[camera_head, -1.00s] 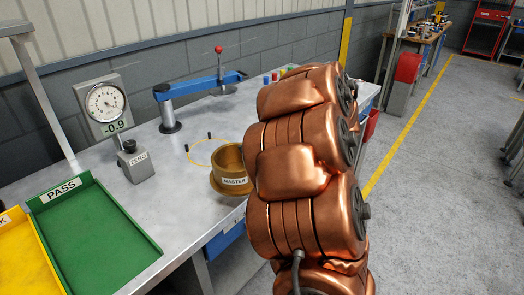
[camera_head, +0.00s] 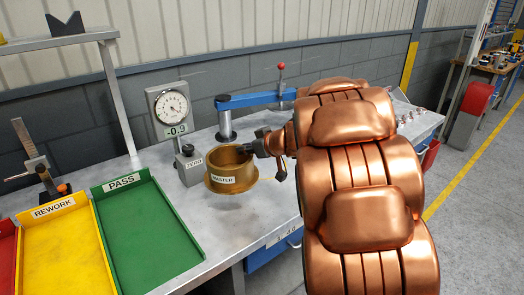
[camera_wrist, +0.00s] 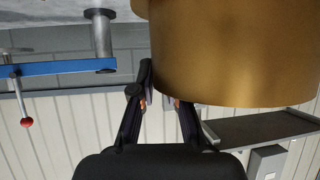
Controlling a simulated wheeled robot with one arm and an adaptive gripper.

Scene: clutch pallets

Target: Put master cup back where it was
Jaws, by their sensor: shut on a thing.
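The master cup (camera_head: 232,172) is a brass-coloured flanged cup with a white MASTER label, in front of the dial gauge in the head view. My gripper (camera_head: 256,146) is shut on the right side of its wall. The cup looks about upright; whether its base touches the bench is unclear. In the wrist view the cup (camera_wrist: 240,55) fills the upper right, with its wall at my gripper's fingertips (camera_wrist: 162,100). The yellow ring and dark pins on the bench do not show now.
The dial gauge (camera_head: 170,110) reads -0.9 and stands close behind the cup, with a ZERO block (camera_head: 190,166). A blue arm (camera_head: 255,98) with a red knob stands behind my gripper. Green PASS (camera_head: 150,235) and yellow REWORK (camera_head: 60,255) trays lie left. Bare bench (camera_head: 250,225) lies in front.

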